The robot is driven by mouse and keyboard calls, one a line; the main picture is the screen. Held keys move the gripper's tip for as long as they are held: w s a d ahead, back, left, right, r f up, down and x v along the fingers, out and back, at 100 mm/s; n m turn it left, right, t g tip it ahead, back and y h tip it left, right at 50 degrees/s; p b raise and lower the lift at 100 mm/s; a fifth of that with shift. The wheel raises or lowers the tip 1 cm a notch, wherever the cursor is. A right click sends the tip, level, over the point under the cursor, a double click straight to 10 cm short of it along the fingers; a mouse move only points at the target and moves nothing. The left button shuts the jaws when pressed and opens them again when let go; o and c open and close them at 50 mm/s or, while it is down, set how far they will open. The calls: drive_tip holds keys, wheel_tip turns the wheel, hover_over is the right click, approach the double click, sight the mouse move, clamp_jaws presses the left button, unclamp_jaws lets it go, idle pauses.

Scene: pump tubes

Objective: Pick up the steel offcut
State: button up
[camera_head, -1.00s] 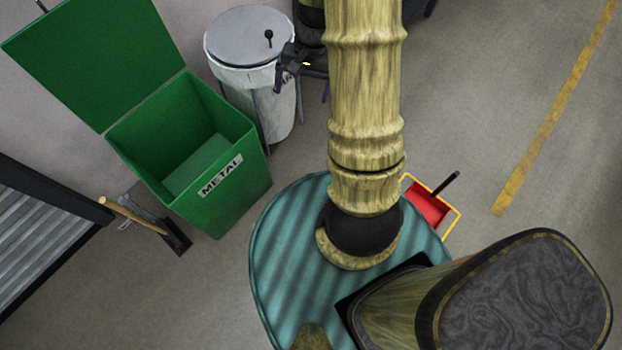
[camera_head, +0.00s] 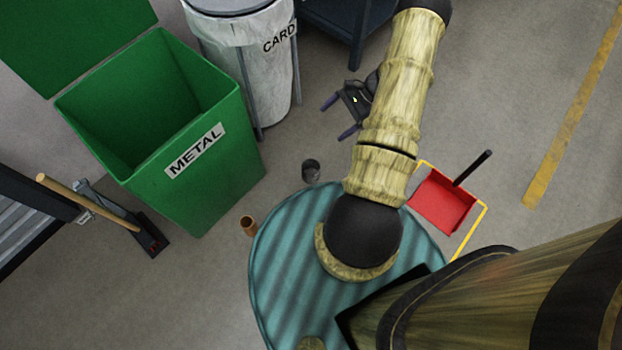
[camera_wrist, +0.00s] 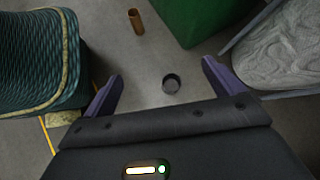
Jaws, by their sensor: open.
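The steel offcut (camera_head: 311,170) is a short dark grey tube standing on the floor, just beyond the edge of my round base in the head view. In the wrist view the steel offcut (camera_wrist: 171,84) shows as a dark ring with an open top, lying in line with the gap between the fingers. My gripper (camera_head: 338,117) is open and empty, with purple fingers spread, up and right of the offcut in the head view. In the wrist view the fingers of my gripper (camera_wrist: 162,71) frame the offcut without touching it.
A brown copper-coloured tube (camera_head: 248,226) stands on the floor nearby. A green METAL bin (camera_head: 192,160) and a white CARD bin (camera_head: 262,75) stand left and behind. A red dustpan (camera_head: 443,200) lies right. A wooden-handled tool (camera_head: 100,208) lies left.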

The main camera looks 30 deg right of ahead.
sight(316, 167)
drive_tip(key=s+d+f+m+t+b, duration=0.1)
drive_tip(key=f+b, duration=0.3)
drive_tip(key=f, duration=0.5)
drive_tip(key=s+d+f+m+t+y+b, duration=0.1)
drive_tip(key=f+b, duration=0.4)
drive_tip(key=f, duration=0.5)
drive_tip(key=s+d+f+m+t+b, duration=0.1)
drive_tip(key=d+f+m+t+b, duration=0.2)
drive_tip(key=f, duration=0.6)
drive_tip(key=shift+s+d+f+m+t+y+b, duration=0.25)
drive_tip(key=shift+s+m+t+y+b, duration=0.25)
drive_tip(key=shift+m+b, duration=0.6)
drive_tip(key=shift+w, duration=0.15)
drive_tip(key=b+x, duration=0.5)
drive_tip(key=x, duration=0.6)
drive_tip(key=shift+w+a+f, duration=0.15)
drive_tip(key=shift+f, duration=0.15)
drive_tip(key=shift+w+a, duration=0.2)
drive_tip(key=shift+a, duration=0.05)
drive_tip(key=shift+b, duration=0.3)
